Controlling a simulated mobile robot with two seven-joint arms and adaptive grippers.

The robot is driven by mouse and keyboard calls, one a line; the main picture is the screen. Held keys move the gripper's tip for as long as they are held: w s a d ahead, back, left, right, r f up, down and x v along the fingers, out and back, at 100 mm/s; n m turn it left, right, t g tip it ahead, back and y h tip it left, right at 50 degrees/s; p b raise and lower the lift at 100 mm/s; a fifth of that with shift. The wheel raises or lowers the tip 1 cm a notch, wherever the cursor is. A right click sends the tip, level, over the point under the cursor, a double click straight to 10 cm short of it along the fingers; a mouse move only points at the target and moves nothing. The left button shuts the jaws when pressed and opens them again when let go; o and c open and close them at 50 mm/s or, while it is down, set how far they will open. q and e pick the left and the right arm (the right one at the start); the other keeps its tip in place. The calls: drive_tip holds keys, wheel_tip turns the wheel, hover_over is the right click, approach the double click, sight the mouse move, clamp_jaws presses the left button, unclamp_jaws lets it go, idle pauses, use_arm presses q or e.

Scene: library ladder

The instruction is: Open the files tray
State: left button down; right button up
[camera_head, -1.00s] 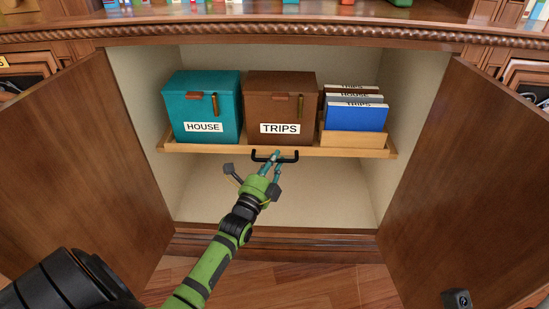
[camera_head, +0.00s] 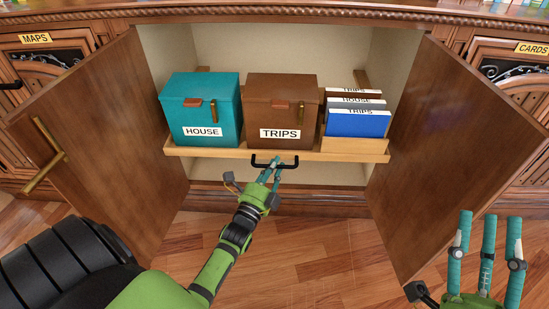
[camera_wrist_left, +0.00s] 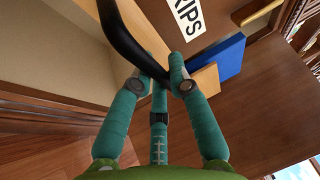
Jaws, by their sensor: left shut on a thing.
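The files tray (camera_head: 205,152) is a light wooden pull-out shelf in an open cabinet, standing forward of the cabinet's interior. It carries a teal HOUSE box (camera_head: 203,108), a brown TRIPS box (camera_head: 282,105) and blue-fronted files (camera_head: 358,124). Its black handle (camera_head: 258,161) is at the middle of the front edge. My left gripper (camera_head: 270,174) is shut on this handle. The left wrist view shows the fingers (camera_wrist_left: 160,82) around the dark curved handle (camera_wrist_left: 128,35). My right gripper (camera_head: 490,230) is open and empty at the lower right, apart from the tray.
The left cabinet door (camera_head: 110,140) and right cabinet door (camera_head: 455,150) stand wide open on either side of the tray. Drawers marked MAPS (camera_head: 36,38) and CARDS (camera_head: 531,47) flank the cabinet. The wooden floor (camera_head: 310,260) in front is clear.

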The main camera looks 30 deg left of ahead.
use_arm(q)
drive_tip(key=s+d, duration=0.1)
drive_tip(key=s, duration=0.1)
drive_tip(key=s+d+p, duration=0.1)
drive_tip(key=shift+s+d, duration=0.1)
drive_tip(key=shift+s, duration=0.3)
drive_tip(key=shift+s+d+p, duration=0.45)
drive_tip(key=shift+s+d, duration=0.05)
drive_tip(key=shift+s, duration=0.35)
drive_tip(key=shift+s+d+p, duration=0.45)
drive_tip(key=shift+s+d, duration=0.05)
drive_tip(key=shift+s, duration=0.35)
use_arm(e)
drive_tip(key=w+d+f+m+g+h, duration=0.1)
drive_tip(key=d+f+g+h, duration=0.1)
drive_tip(key=f+g, duration=0.3)
drive_tip(key=w+d+f+m+g+h, duration=0.1)
drive_tip(key=w+d+f+g+h, duration=0.1)
drive_tip(key=f, duration=1.1)
drive_tip(key=shift+d+m+g+h, duration=0.4)
drive_tip(key=shift+d+g+h, duration=0.2)
drive_tip(key=shift+g+h, duration=0.85)
use_arm(q)
drive_tip(key=c, duration=1.4)
unclamp_jaws()
drive_tip(key=shift+s, duration=0.1)
drive_tip(key=v, duration=0.7)
drive_tip(key=shift+s+f, duration=0.1)
drive_tip(key=shift+s, duration=0.05)
